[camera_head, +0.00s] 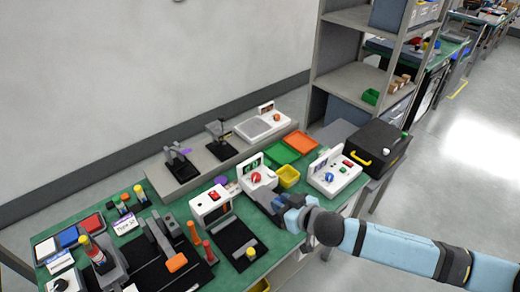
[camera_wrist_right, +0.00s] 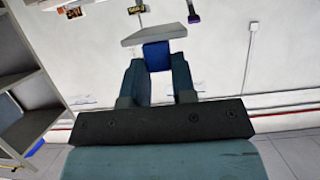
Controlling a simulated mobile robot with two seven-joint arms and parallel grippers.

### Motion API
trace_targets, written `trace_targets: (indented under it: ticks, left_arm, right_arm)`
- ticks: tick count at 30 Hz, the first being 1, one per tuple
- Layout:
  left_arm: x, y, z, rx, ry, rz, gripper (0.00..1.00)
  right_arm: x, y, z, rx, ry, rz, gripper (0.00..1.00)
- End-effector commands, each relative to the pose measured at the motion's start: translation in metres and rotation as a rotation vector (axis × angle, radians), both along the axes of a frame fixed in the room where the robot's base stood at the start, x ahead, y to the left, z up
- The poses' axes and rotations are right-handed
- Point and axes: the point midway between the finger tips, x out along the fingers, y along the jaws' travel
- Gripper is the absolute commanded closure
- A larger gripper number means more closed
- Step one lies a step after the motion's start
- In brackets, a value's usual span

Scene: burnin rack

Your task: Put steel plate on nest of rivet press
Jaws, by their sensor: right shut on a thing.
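My right gripper (camera_head: 272,200) reaches in from the right over the green bench, beside the white box with a red knob (camera_head: 257,176). In the right wrist view its two fingers (camera_wrist_right: 157,62) are shut on a blue block-like part (camera_wrist_right: 157,55). A flat light-grey plate (camera_wrist_right: 153,34), likely the steel plate, sits at the end of that part, clear of the fingertips. In the head view the plate is hard to make out. A dark press-like fixture with an orange handle (camera_head: 176,262) stands at the left front; I cannot tell whether it is the rivet press. My left gripper is not in view.
A yellow bin (camera_head: 288,176), a green tray (camera_head: 281,153) and an orange tray (camera_head: 300,142) lie behind my gripper. A white control box (camera_head: 334,173) and a black case (camera_head: 376,148) stand to the right. A raised grey shelf (camera_head: 196,181) with dark stands runs along the back.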

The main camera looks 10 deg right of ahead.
Motion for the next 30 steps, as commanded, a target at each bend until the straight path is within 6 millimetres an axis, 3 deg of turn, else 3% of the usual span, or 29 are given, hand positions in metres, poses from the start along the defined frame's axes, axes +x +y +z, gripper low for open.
trace_targets:
  ticks: [8,13,21,25,30]
  left_arm:
    - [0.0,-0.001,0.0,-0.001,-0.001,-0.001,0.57]
    - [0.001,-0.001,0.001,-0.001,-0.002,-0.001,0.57]
    - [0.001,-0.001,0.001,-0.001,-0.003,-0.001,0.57]
    - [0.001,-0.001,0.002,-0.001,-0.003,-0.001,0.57]
    - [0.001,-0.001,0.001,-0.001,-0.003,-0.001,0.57]
  right_arm:
    - [-0.015,-0.002,0.033,0.009,0.005,-0.118,1.0]
    - [-0.029,-0.036,0.061,0.008,0.007,-0.289,1.0]
    - [-0.052,-0.102,0.08,0.002,0.004,-0.516,1.0]
    - [-0.059,-0.119,0.083,-0.001,0.001,-0.568,1.0]
    - [-0.062,-0.125,0.084,0.002,0.0,-0.589,1.0]
